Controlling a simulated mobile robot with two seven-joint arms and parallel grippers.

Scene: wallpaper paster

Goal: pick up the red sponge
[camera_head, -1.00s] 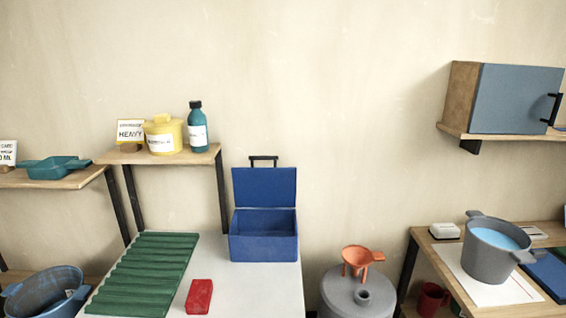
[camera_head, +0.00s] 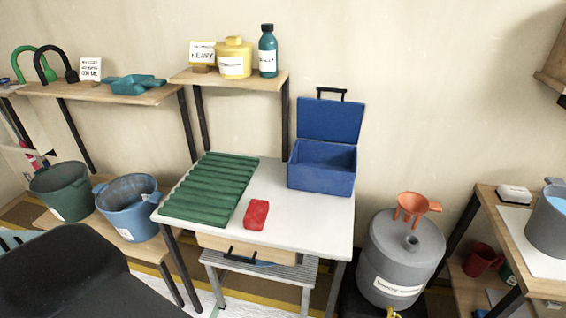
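The red sponge (camera_head: 256,214) is a small red block lying flat on the white table (camera_head: 310,226), near its front edge. It lies just right of the green ribbed mat (camera_head: 209,190) and in front of the open blue box (camera_head: 322,166). Nothing covers the sponge. Neither of my grippers shows in the head view, so I cannot see whether they are open or shut.
A shelf (camera_head: 225,80) with a yellow pot (camera_head: 235,62) and a teal bottle (camera_head: 268,52) stands behind the table. Blue (camera_head: 129,206) and green (camera_head: 62,190) buckets stand left. A grey drum (camera_head: 400,256) with an orange funnel (camera_head: 411,206) stands right. A dark shape fills the lower left.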

